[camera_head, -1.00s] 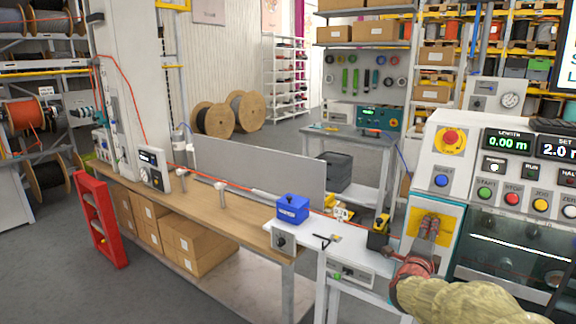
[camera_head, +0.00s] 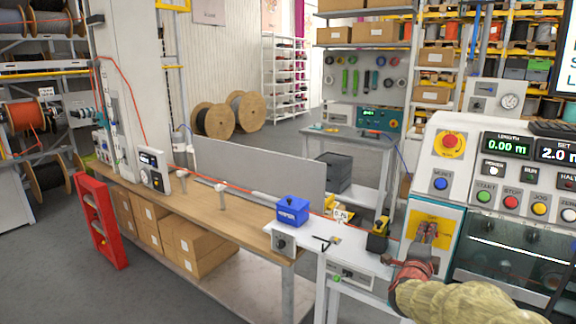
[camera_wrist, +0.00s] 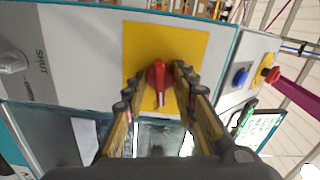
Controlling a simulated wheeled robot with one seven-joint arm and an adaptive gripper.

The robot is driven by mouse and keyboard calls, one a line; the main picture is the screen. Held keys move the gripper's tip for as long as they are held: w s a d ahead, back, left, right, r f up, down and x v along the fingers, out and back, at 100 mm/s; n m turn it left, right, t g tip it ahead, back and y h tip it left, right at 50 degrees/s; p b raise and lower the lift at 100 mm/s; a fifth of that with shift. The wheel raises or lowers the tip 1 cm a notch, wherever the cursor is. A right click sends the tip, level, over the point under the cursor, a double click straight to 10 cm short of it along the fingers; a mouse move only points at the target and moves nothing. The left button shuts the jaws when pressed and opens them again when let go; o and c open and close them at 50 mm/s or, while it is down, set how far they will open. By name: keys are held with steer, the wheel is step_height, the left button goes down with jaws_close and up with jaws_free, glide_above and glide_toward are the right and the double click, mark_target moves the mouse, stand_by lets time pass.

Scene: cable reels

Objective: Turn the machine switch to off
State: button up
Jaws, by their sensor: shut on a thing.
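The machine switch (camera_wrist: 158,74) is a red rotary handle on a yellow plate (camera_wrist: 193,42). In the wrist view it sits between the two fingertips of my gripper (camera_wrist: 159,82), which is shut on it. The handle points roughly along the picture's vertical, slightly tilted. In the head view the yellow plate (camera_head: 446,221) is on the front of the white machine (camera_head: 459,122), left of its dark window. There my gripper (camera_head: 428,232) reaches the plate from below and largely hides the red handle.
Above the plate are a blue button (camera_head: 440,183) and a red emergency stop (camera_head: 452,144). Several coloured buttons and displays lie to the right.

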steer(key=n+p, duration=0.1)
steer(key=n, duration=0.2)
steer(key=shift+n+p, duration=0.3)
steer(key=shift+p, duration=0.1)
steer(key=n+p, duration=0.2)
steer(key=n, duration=0.2)
steer(key=n+p, duration=0.2)
steer(key=n, duration=0.1)
steer(key=shift+n, duration=0.3)
steer(key=n+p, duration=0.2)
steer(key=n, duration=0.2)
steer(key=o, duration=0.8)
steer(key=shift+o, duration=0.2)
steer(key=v, duration=0.8)
